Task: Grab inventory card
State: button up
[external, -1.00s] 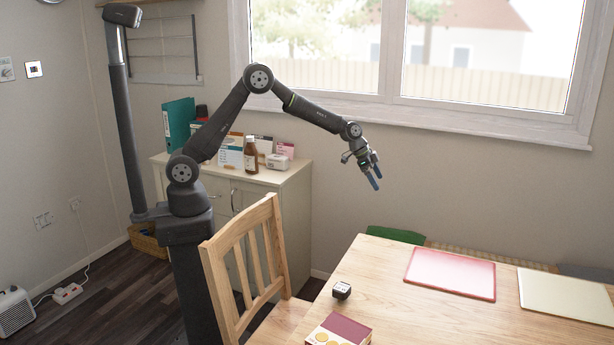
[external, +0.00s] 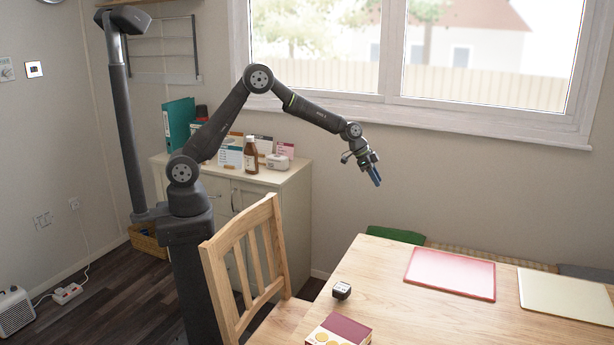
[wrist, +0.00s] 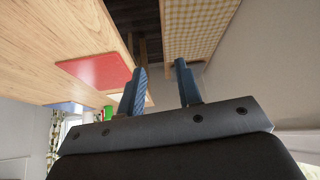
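My gripper (external: 376,171) hangs in the air to the right of the cream cabinet, above floor level and short of the table. In the wrist view its two blue fingers (wrist: 160,80) stand apart with nothing between them. Several upright cards or packs stand on the cabinet top: a white one with orange and teal (external: 231,148), a white one with a dark top (external: 264,143) and a pink one (external: 286,149). I cannot tell which of them, if any, is the inventory card; their print is too small to read.
A brown bottle (external: 251,156) and a small white box (external: 277,162) stand before the cards on the cabinet (external: 270,181). A teal binder (external: 178,126) is at the left. A wooden chair (external: 243,262) stands in front. The table (external: 410,318) holds red and cream mats, a small black item and a box.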

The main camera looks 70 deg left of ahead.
aim_at(262, 137)
jog(key=a+f+n+g+y, duration=0.15)
jog(key=a+n, duration=0.75)
jog(key=a, duration=0.9)
jog(key=a+n+g+y, duration=0.1)
jog(key=a+n+y, duration=0.2)
jog(key=a+n, duration=1.05)
jog(key=s+a+n+g, duration=0.1)
jog(key=s+a+n, duration=0.2)
jog(key=s+a, duration=0.4)
jog(key=s+a+r+n+g+y, duration=0.1)
jog(key=s+a+n, duration=0.2)
jog(key=a, duration=1.9)
jog(key=s+a+n+g, duration=0.2)
jog(key=s+a+n, duration=0.1)
jog(key=s+a, duration=0.9)
jog(key=shift+a+r+n+y, duration=0.1)
jog(key=shift+a+n+y, duration=0.1)
jog(key=shift+a, duration=0.4)
jog(key=shift+a+r+n+y, duration=0.1)
jog(key=shift+a+y, duration=0.05)
jog(key=shift+a, duration=0.45)
jog(key=s+a, duration=0.2)
jog(key=a, duration=0.1)
jog(key=s+a+f, duration=0.1)
jog(key=a, duration=0.1)
jog(key=shift+s+a, duration=0.25)
jog(key=shift+s, duration=0.1)
jog(key=shift+f, duration=0.1)
jog(key=shift+f, duration=0.25)
